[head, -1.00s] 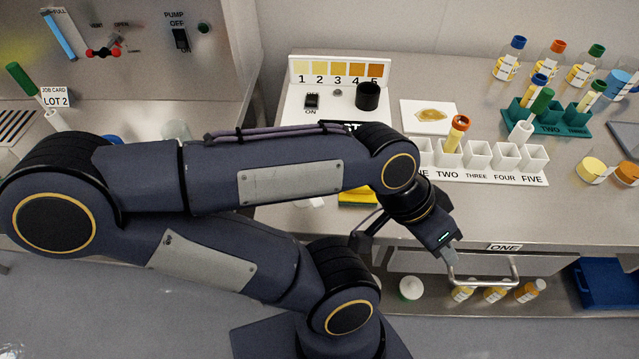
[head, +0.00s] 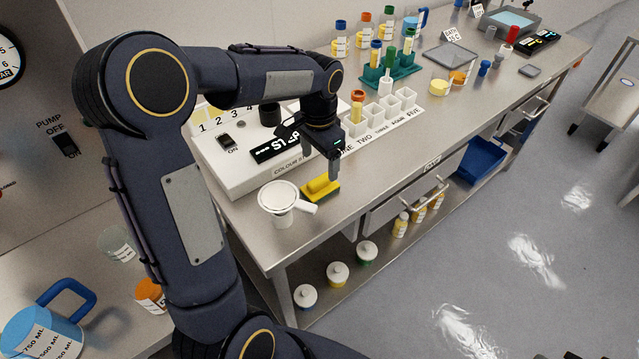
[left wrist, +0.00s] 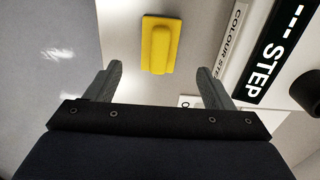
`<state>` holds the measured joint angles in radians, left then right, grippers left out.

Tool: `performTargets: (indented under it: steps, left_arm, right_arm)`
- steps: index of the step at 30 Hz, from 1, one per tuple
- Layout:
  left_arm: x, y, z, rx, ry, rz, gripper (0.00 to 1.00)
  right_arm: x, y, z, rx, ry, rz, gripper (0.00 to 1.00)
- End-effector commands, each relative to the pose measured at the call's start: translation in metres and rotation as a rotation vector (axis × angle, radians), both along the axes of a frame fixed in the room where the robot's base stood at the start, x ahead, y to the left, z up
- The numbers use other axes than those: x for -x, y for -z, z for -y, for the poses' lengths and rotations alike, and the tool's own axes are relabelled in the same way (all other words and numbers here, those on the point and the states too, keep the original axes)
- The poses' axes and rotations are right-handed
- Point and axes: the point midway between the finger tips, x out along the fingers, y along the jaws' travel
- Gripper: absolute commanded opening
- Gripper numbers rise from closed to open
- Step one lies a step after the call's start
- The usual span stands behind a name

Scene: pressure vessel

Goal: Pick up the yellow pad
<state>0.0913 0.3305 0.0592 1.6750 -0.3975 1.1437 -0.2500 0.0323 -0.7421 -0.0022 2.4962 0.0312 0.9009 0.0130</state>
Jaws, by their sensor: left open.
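The yellow pad (head: 321,188) lies on the steel bench near its front edge, with a raised grip along its top. It also shows in the left wrist view (left wrist: 159,45), ahead of and between the fingers. My left gripper (head: 322,166) is above the bench, close to the pad in the head view, with its fingers pointing down. In the left wrist view its two fingers (left wrist: 160,85) are spread apart with nothing between them. The pad is apart from the fingers. My right gripper is not in view.
A white lidded pot with a handle (head: 283,204) stands just left of the pad. The colour step box (head: 225,160) and the numbered rack (head: 385,125) are behind. A drawer handle (head: 425,195) sticks out below the bench edge. Bench around the pad's right is clear.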

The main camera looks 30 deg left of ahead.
Motion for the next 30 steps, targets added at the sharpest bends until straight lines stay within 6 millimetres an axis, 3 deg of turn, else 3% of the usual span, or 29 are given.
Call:
performTargets:
  steps: [18,28,30]
  left_arm:
    - [-0.001,0.075,0.001,-0.010,0.013,-0.015,0.75]
    - [-0.001,0.083,0.001,-0.009,0.012,-0.010,0.75]
    - [-0.001,0.082,0.001,-0.009,0.012,-0.010,0.66]
  right_arm:
    - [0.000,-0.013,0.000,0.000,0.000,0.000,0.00]
    - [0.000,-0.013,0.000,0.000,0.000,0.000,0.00]
    - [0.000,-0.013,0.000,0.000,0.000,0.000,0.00]
